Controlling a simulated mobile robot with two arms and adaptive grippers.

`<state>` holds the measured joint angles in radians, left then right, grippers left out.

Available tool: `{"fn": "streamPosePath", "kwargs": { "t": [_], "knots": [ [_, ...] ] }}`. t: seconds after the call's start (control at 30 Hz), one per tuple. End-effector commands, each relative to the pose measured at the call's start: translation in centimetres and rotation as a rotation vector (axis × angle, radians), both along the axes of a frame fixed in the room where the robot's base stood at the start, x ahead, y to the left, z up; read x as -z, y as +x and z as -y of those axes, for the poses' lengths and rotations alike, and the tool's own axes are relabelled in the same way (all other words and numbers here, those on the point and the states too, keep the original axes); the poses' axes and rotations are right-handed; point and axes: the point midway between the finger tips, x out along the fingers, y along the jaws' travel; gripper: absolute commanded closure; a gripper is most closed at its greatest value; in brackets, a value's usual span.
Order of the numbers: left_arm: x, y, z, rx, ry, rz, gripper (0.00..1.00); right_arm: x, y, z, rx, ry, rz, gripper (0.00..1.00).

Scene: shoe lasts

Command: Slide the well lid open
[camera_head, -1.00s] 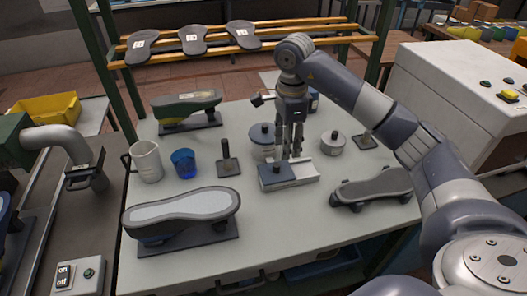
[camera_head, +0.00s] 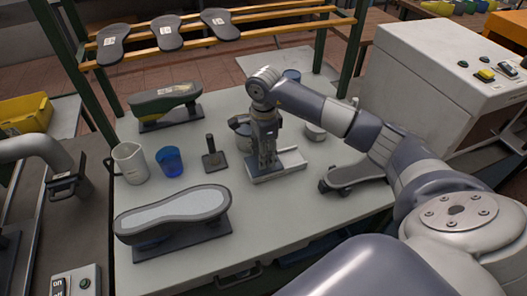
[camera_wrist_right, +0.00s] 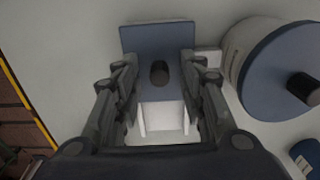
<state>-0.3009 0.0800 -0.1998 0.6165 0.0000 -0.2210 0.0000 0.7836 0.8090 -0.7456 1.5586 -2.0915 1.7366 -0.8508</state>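The well is a low white box (camera_head: 291,163) on the table. In the right wrist view its blue-grey lid (camera_wrist_right: 157,38) with an upright black knob (camera_wrist_right: 159,74) covers the upper part, and the white well (camera_wrist_right: 163,118) shows bare below. My right gripper (camera_head: 265,167) is down over the box and hides most of the lid in the head view. In the right wrist view the right gripper's fingers (camera_wrist_right: 160,70) are apart, one each side of the knob, with gaps visible. My left gripper is in neither view.
A blue-lidded round pot (camera_wrist_right: 285,70) stands close beside the box. A black upright-handled tool (camera_head: 213,157), blue cup (camera_head: 170,162) and white mug (camera_head: 131,164) stand left. Shoe forms (camera_head: 172,214) (camera_head: 355,172) flank the front. The front middle table is clear.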

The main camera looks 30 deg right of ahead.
Motion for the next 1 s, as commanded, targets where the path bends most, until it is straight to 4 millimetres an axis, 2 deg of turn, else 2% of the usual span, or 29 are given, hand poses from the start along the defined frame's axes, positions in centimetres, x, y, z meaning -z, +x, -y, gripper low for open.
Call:
{"fn": "streamPosePath", "kwargs": {
  "t": [0.1,0.3,0.37,0.47,0.5,0.67,0.77,1.0],
  "knots": [
    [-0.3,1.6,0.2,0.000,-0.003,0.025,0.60,0.4,0.0,0.0,0.000,0.000,0.000,0.62],
    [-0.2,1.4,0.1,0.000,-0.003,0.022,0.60,0.4,0.0,0.0,0.000,0.000,0.001,0.62],
    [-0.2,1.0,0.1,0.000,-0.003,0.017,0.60,0.4,0.0,0.0,0.000,0.000,0.001,0.74],
    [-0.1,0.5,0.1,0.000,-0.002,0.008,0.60,0.4,0.0,0.0,0.000,0.000,0.001,0.96],
    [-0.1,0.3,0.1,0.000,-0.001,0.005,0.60,0.4,0.0,0.0,0.000,0.000,0.001,1.00],
    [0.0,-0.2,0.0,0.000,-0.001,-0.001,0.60,0.4,0.0,0.1,0.001,0.000,0.001,1.00],
    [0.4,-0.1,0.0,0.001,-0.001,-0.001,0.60,0.6,-0.2,1.0,0.003,-0.002,0.001,1.00],
    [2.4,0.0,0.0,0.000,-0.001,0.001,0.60,0.7,-1.3,6.0,0.007,-0.006,0.003,1.00]
  ]
}}
